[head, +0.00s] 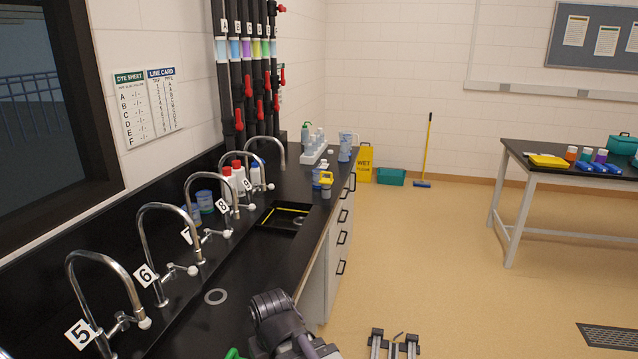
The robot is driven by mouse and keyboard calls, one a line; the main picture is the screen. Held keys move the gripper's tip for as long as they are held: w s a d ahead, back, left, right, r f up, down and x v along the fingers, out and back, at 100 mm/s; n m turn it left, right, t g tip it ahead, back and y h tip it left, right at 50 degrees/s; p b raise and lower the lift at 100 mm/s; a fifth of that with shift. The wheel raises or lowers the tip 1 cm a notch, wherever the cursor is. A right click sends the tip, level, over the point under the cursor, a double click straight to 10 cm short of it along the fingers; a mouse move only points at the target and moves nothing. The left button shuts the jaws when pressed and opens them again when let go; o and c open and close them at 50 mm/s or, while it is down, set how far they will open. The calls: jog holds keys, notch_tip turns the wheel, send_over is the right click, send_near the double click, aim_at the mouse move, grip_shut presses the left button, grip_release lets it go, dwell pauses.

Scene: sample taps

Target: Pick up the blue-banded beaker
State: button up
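No beaker with a clearly readable blue band stands out at this size. A small pale bluish vessel (318,172) stands on the far part of the black bench, behind a yellow-topped grey item (326,185). A taller bluish jug-like vessel (345,147) stands farther back near the bench end. Two blue tubs (205,201) sit by the wall behind the taps. I cannot tell if any of these is the blue-banded beaker. A dark grey link of my arm shows at the bottom centre, beside the bench.
A row of curved numbered taps (160,245) lines the black bench (240,285). A sink (284,217) lies beyond them, with red-capped white bottles (239,178) by the wall. A white rack (314,150) stands farther back.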

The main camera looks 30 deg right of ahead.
jog(key=o, duration=1.1)
jog(key=shift+c, duration=0.2)
